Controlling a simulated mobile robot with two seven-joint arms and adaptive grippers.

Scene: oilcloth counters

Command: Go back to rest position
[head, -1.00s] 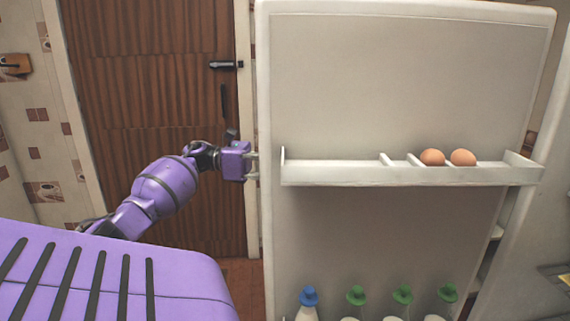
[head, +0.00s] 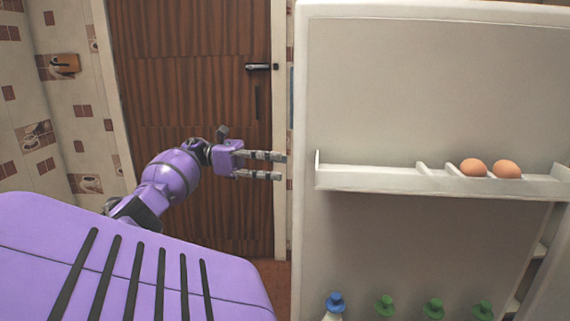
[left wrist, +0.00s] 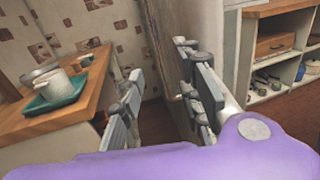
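My left gripper (head: 281,167) is open, with its two fingers apart and nothing between them in the head view. Its fingertips point right and show just left of the free edge of the open fridge door (head: 420,90). A narrow gap separates them from the door edge in the picture. In the left wrist view the open fingers (left wrist: 160,85) also show, with the fridge door (left wrist: 205,30) beyond them. I cannot tell from that view whether a finger touches it. My right gripper is not in view.
The door shelf (head: 385,180) holds two eggs (head: 490,168). Bottles with blue and green caps (head: 384,305) stand below. A brown wooden door (head: 190,80) is behind my arm. The left wrist view shows a counter with a teal tray (left wrist: 55,96) and pot, and an open shelf unit (left wrist: 285,50).

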